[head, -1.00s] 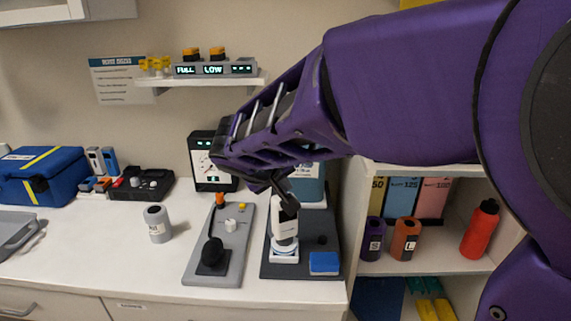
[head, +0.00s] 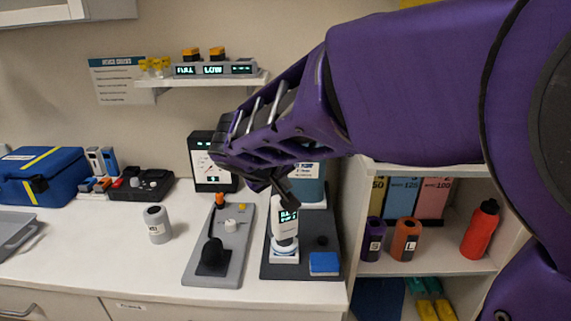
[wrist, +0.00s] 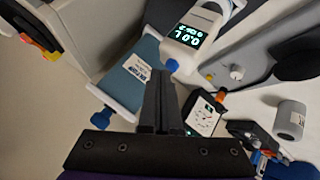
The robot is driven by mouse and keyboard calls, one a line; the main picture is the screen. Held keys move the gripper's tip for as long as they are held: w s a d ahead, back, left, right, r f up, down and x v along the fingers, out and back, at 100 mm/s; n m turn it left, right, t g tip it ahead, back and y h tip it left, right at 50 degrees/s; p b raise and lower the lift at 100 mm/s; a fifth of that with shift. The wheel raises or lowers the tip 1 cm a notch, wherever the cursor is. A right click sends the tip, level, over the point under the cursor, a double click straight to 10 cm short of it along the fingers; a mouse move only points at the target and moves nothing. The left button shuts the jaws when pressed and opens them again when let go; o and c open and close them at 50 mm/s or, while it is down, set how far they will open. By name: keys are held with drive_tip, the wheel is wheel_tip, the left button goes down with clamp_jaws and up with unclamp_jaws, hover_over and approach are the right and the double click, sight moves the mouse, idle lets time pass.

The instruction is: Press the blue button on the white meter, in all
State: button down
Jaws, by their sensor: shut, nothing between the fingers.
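The white meter (head: 284,226) stands upright on a white base on a dark mat (head: 305,268). Its screen is lit in the head view, and in the wrist view the meter (wrist: 210,20) shows lit digits. Its blue button (wrist: 172,66) shows at the meter's end in the wrist view and cannot be made out in the head view. My gripper (head: 290,201) is shut and empty, its tips right by the top of the meter. In the wrist view the fingertips (wrist: 159,76) are just beside the blue button; I cannot tell whether they touch it.
A blue block (head: 324,263) lies on the mat's front right. A grey panel (head: 225,262) with knobs and a black lever is left of it. A teal container (head: 311,188) stands behind the meter. A grey cylinder (head: 157,225) is further left, with clear counter around it.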

drive_tip(key=shift+r, duration=0.55)
drive_tip(key=shift+r+p, duration=1.6)
drive_tip(key=shift+r, duration=1)
